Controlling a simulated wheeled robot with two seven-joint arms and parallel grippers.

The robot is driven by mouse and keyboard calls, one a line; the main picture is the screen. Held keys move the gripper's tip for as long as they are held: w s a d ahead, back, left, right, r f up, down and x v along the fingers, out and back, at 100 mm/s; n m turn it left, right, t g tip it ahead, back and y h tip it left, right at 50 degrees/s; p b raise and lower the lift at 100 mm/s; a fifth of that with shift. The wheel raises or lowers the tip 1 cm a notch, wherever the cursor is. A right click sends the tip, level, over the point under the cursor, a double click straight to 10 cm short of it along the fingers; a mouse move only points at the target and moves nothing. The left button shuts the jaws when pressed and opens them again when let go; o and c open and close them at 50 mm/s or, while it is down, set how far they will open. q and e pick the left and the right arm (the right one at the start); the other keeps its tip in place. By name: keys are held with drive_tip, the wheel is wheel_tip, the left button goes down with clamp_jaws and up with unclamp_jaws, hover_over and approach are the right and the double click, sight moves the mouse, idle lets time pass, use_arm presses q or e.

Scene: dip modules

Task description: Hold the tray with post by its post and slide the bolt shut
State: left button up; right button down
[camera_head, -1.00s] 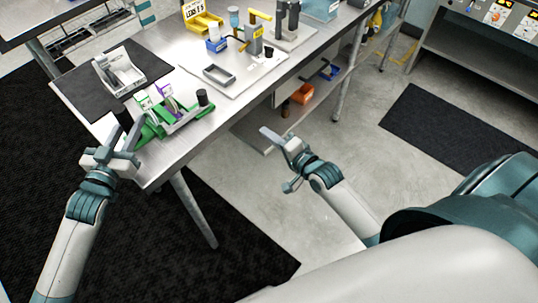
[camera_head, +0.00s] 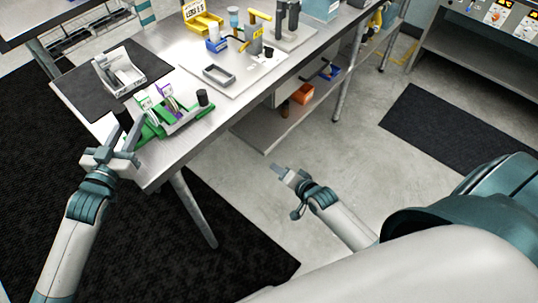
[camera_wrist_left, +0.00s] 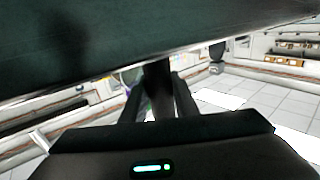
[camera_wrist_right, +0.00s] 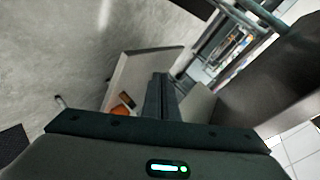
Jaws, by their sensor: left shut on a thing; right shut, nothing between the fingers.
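The tray with post (camera_head: 176,126) is a green tray near the table's left front edge. It carries upright parts with green and purple faces. A short black cylinder (camera_head: 203,97) stands at its right end; I cannot tell whether it belongs to the bolt. My left gripper (camera_head: 124,138) is shut on the black post (camera_head: 124,118) at the tray's left end. In the left wrist view the dark post (camera_wrist_left: 157,85) stands between the fingers. My right gripper (camera_head: 277,168) is shut and empty, off the table's front edge, apart from the tray. The bolt is too small to make out.
A grey-white fixture (camera_head: 118,72) sits on a black mat (camera_head: 82,80) behind the tray. A pale board (camera_head: 235,84) with a small grey frame (camera_head: 218,75) lies to the right. Blue and yellow items stand farther back. An orange bin (camera_head: 302,94) is on the lower shelf.

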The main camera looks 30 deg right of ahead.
sight(126, 131)
drive_tip(key=shift+s+f, duration=0.25)
drive_tip(key=shift+f, duration=0.3)
drive_tip(key=shift+s+f, duration=0.2)
drive_tip(key=shift+f, duration=0.3)
use_arm(q)
drive_tip(key=o, duration=1)
drive_tip(key=shift+o, duration=0.2)
use_arm(e)
drive_tip(key=shift+r, duration=0.1)
use_arm(q)
drive_tip(key=shift+p+v, duration=0.8)
drive_tip(key=shift+v, duration=0.8)
drive_tip(key=shift+p+v, duration=1.15)
drive_tip(key=shift+v, duration=1.8)
use_arm(e)
drive_tip(key=shift+r, duration=1.85)
